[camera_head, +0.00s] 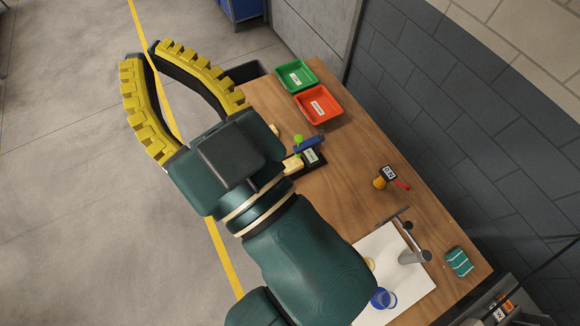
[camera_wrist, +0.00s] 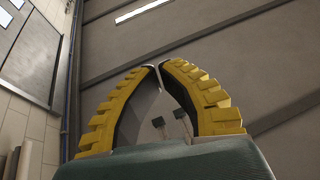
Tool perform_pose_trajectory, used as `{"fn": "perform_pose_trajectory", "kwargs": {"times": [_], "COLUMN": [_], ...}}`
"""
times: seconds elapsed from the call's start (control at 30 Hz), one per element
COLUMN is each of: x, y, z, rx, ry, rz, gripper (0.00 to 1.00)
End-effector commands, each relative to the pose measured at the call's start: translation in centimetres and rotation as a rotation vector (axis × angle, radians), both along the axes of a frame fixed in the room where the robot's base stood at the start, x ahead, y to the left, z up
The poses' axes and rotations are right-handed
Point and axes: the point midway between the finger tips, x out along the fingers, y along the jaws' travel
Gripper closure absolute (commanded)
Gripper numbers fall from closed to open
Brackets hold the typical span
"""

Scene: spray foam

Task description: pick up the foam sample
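My gripper (camera_head: 147,52) is raised over the floor to the left of the table, with two curved yellow ribbed fingers pointing away from the table. Its fingertips come together in both views, also in the wrist view (camera_wrist: 156,67), with an empty bowed gap between the fingers. No foam shows in the wrist view.
A green tray (camera_head: 284,81) and an orange tray (camera_head: 338,108) stand at the table's far end. A dark labelled holder (camera_head: 318,157), a blue item (camera_head: 309,143) and a small gauge-like device (camera_head: 388,173) are nearer. A wall borders the right.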

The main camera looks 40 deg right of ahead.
Motion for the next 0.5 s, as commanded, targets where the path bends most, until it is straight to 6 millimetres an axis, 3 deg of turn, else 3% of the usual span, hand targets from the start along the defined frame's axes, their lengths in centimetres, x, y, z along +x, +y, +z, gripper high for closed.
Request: {"fn": "perform_pose_trajectory", "kwargs": {"times": [0.03,0.5], "x": [0.00,0.00], "y": [0.00,0.00], "z": [0.00,0.00], "rx": [0.000,0.000], "ry": [0.000,0.000], "rz": [0.000,0.000], "gripper": [1.00,0.08]}}
